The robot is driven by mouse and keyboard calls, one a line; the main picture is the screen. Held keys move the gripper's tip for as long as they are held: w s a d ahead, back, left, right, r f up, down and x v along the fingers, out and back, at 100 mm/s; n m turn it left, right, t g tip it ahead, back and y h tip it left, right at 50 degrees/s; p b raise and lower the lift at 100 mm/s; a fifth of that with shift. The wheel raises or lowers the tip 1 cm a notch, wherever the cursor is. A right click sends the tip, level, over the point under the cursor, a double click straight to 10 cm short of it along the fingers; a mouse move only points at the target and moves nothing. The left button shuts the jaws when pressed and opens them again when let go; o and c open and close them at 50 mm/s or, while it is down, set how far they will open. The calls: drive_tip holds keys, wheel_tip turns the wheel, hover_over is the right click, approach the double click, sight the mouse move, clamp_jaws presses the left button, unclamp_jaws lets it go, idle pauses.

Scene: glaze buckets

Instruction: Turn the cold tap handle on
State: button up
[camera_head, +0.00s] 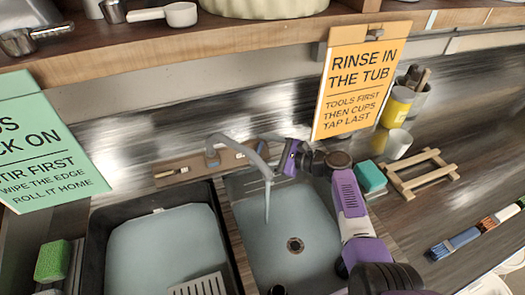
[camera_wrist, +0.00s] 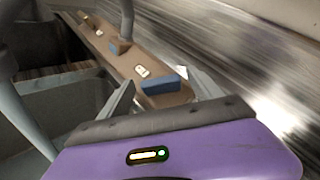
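A brown tap board (camera_head: 170,176) runs behind the sinks, with a grey curved spout (camera_head: 245,148) over the right basin. A thin pale strip hangs below the spout; I cannot tell whether it is water. My gripper (camera_head: 282,157) is right of the spout in the head view.
A dark-framed left basin (camera_head: 100,235) and a right basin (camera_head: 325,265) sit below. An orange sign (camera_head: 358,80) hangs above my gripper. A teal sponge (camera_head: 371,177), a wooden rack (camera_head: 405,187) and a white cup (camera_head: 398,145) stand to the right.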

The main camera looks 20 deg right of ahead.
drive_tip(key=shift+d, duration=0.1)
drive_tip(key=v, duration=0.7)
drive_tip(key=shift+s+d+b, duration=0.2)
drive_tip(key=shift+s+b, duration=0.1)
drive_tip(key=shift+c, duration=0.2)
